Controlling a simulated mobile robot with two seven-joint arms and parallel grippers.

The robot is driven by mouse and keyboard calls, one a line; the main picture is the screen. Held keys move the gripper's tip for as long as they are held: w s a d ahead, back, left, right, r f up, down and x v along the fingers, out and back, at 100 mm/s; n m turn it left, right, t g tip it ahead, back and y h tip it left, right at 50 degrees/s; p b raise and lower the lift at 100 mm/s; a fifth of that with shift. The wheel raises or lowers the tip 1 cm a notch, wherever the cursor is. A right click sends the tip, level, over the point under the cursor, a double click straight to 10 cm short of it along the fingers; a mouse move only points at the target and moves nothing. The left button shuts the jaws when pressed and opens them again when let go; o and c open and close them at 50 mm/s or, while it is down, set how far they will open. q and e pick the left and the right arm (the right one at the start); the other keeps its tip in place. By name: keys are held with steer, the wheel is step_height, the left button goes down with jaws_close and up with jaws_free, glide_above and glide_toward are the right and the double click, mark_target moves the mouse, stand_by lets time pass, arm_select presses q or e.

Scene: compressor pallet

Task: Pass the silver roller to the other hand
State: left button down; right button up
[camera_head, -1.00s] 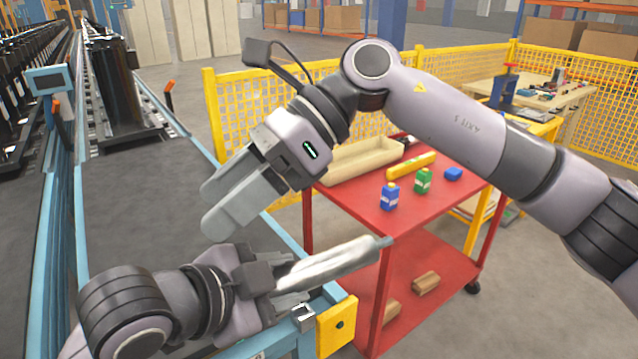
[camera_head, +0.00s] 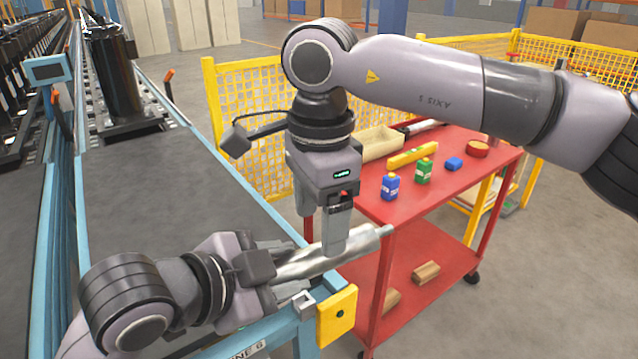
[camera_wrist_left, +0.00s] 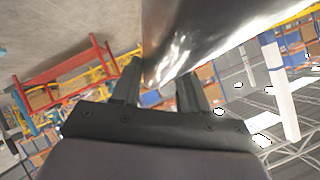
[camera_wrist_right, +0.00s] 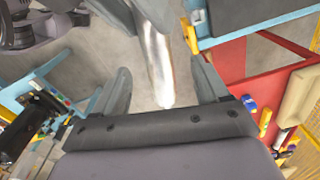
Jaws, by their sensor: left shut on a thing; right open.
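The silver roller (camera_head: 300,262) is a shiny cylinder with a narrow grey end stub, slanting up to the right in the head view. My left gripper (camera_head: 272,268) is shut on its lower left end; the left wrist view shows the roller (camera_wrist_left: 185,40) between the fingers. My right gripper (camera_head: 322,225) comes down from above over the roller's middle to right part, pointing downward. In the right wrist view its fingers (camera_wrist_right: 165,90) are spread apart, with the roller (camera_wrist_right: 158,62) lying between them. I cannot tell whether either right finger touches it.
The blue conveyor frame (camera_head: 236,188) with a yellow end plate (camera_head: 337,316) lies below and left. Yellow mesh fencing (camera_head: 250,95) stands behind.

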mark_target(318, 246)
arm_select(q)
steer(key=shift+r, duration=0.1)
arm_select(e)
step_height(318, 246, down, 6)
steer(key=shift+w, duration=0.1)
jaws_close()
arm_select(q)
steer(key=shift+c, duration=2.4)
jaws_free()
arm_select(e)
steer(key=shift+r, duration=0.1)
